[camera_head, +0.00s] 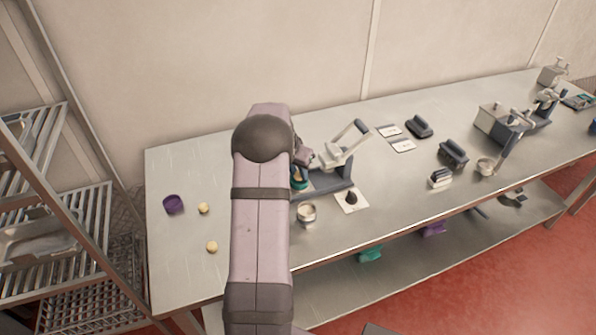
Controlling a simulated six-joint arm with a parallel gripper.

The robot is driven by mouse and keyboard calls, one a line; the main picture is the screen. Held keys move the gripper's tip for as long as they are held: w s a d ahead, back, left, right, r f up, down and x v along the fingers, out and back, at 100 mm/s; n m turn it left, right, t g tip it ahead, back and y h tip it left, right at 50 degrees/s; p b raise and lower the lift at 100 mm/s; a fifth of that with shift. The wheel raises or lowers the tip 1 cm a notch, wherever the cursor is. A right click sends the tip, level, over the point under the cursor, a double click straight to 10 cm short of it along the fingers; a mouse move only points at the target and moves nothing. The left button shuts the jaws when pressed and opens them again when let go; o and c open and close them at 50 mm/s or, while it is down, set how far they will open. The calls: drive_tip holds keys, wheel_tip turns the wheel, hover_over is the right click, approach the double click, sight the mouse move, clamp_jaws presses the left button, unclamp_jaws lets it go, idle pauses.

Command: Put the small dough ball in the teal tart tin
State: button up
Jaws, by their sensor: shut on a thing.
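A teal tart tin (299,181) sits at the left end of the press base, partly hidden behind my arm. My gripper (302,160) shows only in part at the right edge of my arm, just above the teal tin. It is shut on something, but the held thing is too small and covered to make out. Two pale dough balls lie on the table left of my arm: one (203,208) beside a purple tin (173,204), the other (211,247) nearer the front edge. Their sizes look similar.
Farther right are cards, dark blocks and metal containers. The table's left end is mostly clear.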

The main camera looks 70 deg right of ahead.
idle(0.4)
drive_tip(key=o, duration=1.5)
drive_tip(key=shift+r+p, duration=2.1)
drive_tip(key=shift+r, duration=1.45)
